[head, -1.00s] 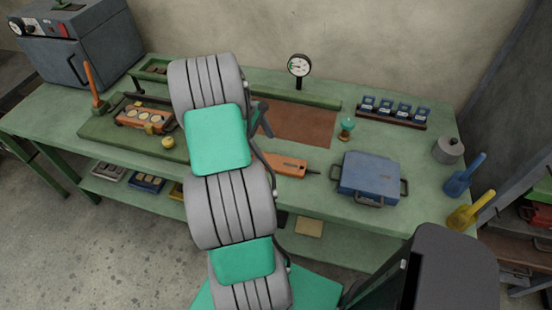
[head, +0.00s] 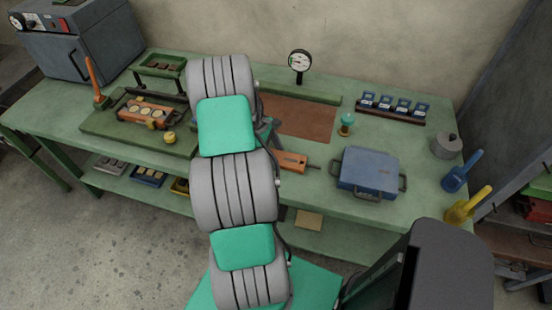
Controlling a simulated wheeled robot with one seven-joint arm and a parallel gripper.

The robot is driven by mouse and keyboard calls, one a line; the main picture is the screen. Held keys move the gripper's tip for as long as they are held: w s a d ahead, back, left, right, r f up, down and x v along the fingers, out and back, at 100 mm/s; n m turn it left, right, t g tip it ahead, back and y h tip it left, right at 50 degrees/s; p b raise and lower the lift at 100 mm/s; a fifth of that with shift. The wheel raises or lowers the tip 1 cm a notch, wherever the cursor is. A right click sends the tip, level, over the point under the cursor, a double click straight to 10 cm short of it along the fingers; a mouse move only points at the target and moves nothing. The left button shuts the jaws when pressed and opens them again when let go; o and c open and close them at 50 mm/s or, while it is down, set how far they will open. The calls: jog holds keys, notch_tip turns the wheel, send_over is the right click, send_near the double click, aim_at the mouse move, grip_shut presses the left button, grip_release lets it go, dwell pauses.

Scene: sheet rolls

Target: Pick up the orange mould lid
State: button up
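An orange piece (head: 293,161) with a thin dark rod at its right end lies on the green bench, left of the blue case; it looks like the mould lid. My arm hides its left part. An orange mould (head: 140,115) with several round pale cavities sits on a green tray at the left. My gripper (head: 268,130) is mostly hidden behind my arm. Only some dark and grey parts of it show, just above and left of the orange piece. I cannot tell whether it touches the piece or whether its fingers are open.
The blue case (head: 369,172) with side handles stands right of the orange piece. A brown mat (head: 300,118), a dial gauge (head: 300,64), a teal-topped item (head: 346,122) and a rack of small blue-labelled items (head: 393,109) are behind. A grey oven (head: 80,45) stands at the far left.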

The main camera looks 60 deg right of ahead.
grip_shut()
dwell(0.5)
jog(key=shift+r, duration=0.1)
